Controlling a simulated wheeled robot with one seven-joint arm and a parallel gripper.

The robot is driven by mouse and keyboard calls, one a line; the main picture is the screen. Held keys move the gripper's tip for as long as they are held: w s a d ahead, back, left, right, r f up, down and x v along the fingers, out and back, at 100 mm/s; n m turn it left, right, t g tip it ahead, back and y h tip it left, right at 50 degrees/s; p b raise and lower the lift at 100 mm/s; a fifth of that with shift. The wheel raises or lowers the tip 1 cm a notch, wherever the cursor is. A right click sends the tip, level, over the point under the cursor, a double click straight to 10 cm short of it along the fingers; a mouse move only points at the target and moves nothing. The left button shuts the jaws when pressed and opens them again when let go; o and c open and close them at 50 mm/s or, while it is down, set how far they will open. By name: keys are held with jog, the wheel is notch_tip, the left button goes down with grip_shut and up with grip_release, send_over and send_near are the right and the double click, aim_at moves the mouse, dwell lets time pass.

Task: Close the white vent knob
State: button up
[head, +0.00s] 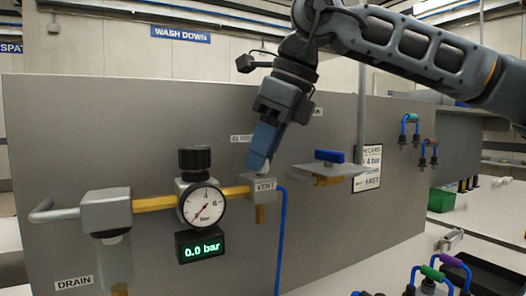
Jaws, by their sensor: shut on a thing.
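The white vent knob (257,164) sits on top of the grey block labelled VENT, at the right end of a yellow pipe. Only a little of the knob shows below my fingers, so its turn position cannot be told. My gripper (264,154) comes down from above, slightly tilted, and is shut on the knob. The vent block (264,188) is just below the fingertips. The round gauge (204,206) to the left has its needle at the low end, and the green display (200,246) reads 0.0 bar.
A black knob (194,160) stands above the gauge. A blue handle (329,156) on a grey plate juts out right of my gripper. A blue hose (281,240) runs down from the vent block.

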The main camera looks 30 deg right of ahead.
jog(key=shift+n, duration=0.3)
jog(key=o, duration=1.1)
jog(key=shift+c, duration=0.2)
jog(key=shift+r, duration=0.1)
jog(key=v, duration=0.7)
jog(key=shift+d+r, duration=0.2)
jog(key=shift+r, duration=0.05)
jog(key=shift+s, duration=0.1)
